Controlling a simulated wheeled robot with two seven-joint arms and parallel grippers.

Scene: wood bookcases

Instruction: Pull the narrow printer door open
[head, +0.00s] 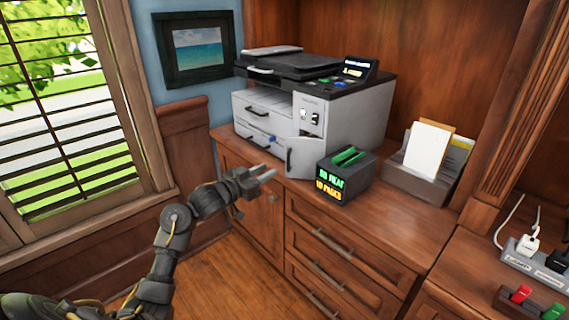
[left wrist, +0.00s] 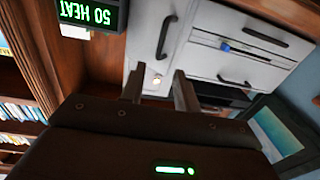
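The white printer (head: 345,115) stands on the wooden cabinet. Its narrow door (head: 304,157), with a dark vertical handle, is at the lower front corner and looks angled out from the front face; how far is hard to tell. In the left wrist view the door (left wrist: 182,38) and its curved black handle (left wrist: 165,38) show beyond the fingers. My left gripper (head: 266,176) is in front of the printer, left of the door and apart from it. Its fingers (left wrist: 158,90) are spread with nothing between them. My right gripper is out of view.
A dark box with a green and yellow display (head: 345,178) stands close to the right of the door. A paper holder (head: 425,175) is farther right. White drawers (head: 262,115) are left of the door.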

